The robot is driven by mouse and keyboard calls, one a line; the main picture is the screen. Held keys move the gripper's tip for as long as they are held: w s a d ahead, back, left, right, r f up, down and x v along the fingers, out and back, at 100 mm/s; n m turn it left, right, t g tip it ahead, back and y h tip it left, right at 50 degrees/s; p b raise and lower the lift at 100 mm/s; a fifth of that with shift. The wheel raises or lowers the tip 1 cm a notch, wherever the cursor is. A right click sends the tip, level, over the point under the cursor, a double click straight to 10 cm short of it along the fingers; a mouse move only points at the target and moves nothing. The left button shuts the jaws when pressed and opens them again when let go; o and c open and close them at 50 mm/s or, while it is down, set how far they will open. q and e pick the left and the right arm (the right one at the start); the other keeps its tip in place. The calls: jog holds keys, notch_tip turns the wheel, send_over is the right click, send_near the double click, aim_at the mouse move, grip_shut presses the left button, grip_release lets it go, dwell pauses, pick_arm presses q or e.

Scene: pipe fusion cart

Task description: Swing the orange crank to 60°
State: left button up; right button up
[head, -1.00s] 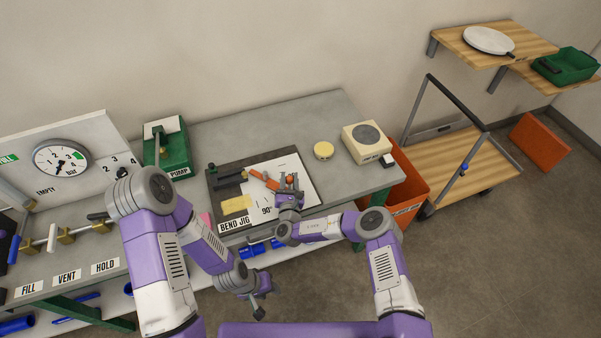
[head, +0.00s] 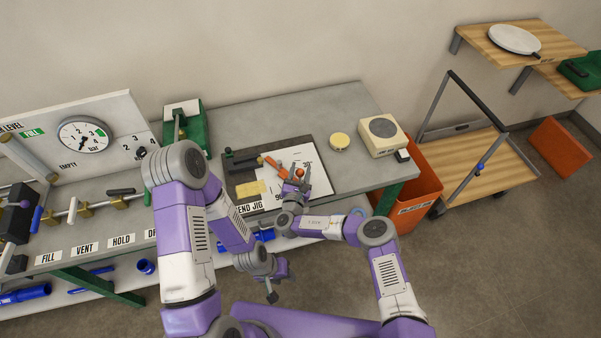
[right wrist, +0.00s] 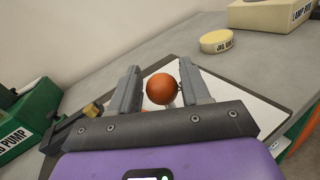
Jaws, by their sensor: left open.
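The orange crank (head: 271,163) lies on the bend jig (head: 244,146), its arm slanting down to the right towards my right gripper. Its round orange knob (head: 300,173) also shows in the right wrist view (right wrist: 161,88). My right gripper (head: 297,172) is open, with one finger on each side of the knob. In the right wrist view a narrow gap shows at the left finger; contact at the right finger is unclear. A white sheet with angle marks (head: 318,184) lies under it, partly hidden by the gripper. My left gripper (head: 271,296) is open, low in front of the bench, away from the crank.
A yellow block (head: 250,188) lies on the jig. A round yellow tin (head: 340,141) and a cream box (head: 382,136) stand right of it. A green pump (head: 190,125) stands behind left. An orange bin (head: 424,170) is beside the bench. The bench's back strip is clear.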

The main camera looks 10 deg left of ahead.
jog(key=shift+o, duration=0.7)
jog(key=shift+s+f, duration=0.1)
jog(key=shift+f, duration=0.05)
jog(key=shift+s+p, duration=0.5)
jog(key=shift+p, duration=0.05)
jog(key=s+p, duration=0.2)
jog(key=s, duration=0.1)
jog(key=shift+s+a+p, duration=0.1)
jog(key=shift+s+p, duration=0.2)
jog(key=shift+p, duration=0.05)
jog(key=shift+s, duration=1.5)
